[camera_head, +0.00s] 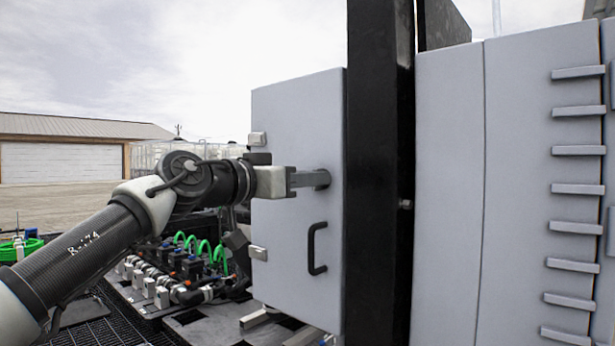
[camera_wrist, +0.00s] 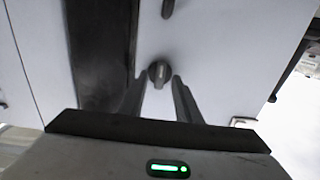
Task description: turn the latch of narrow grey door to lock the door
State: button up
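The narrow grey door (camera_head: 290,100) is the front of a grey cabinet, left of a black post, and it looks closed. A black pull handle (camera_head: 314,248) is on it; its end also shows at the top of the wrist view (camera_wrist: 168,8). The latch (camera_wrist: 159,72) is a small dark round knob with a raised grip, standing roughly in line with the fingers. My gripper (camera_head: 318,179) is at the door, above the handle. In the wrist view, my gripper (camera_wrist: 159,82) is open, one finger on each side of the latch. Contact is not clear. In the head view the fingers hide the latch.
The black post (camera_head: 375,200) stands right of the door, with taller grey panels (camera_head: 447,190) beyond it. Hinges (camera_head: 258,139) sit on the door's left edge. Manifold blocks with green hoses (camera_head: 205,250) lie low behind my arm. Open ground is at the left.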

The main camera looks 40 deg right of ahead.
jog(key=shift+d, duration=0.1)
grip_shut()
jog(key=shift+n+b, duration=0.3)
jog(key=shift+n, duration=0.1)
jog(key=n+b, duration=0.1)
jog(key=n, duration=1.6)
jog(key=shift+w+f+b, duration=0.15)
jog(key=shift+w+b, duration=0.05)
jog(key=shift+b, duration=0.2)
dwell(0.3)
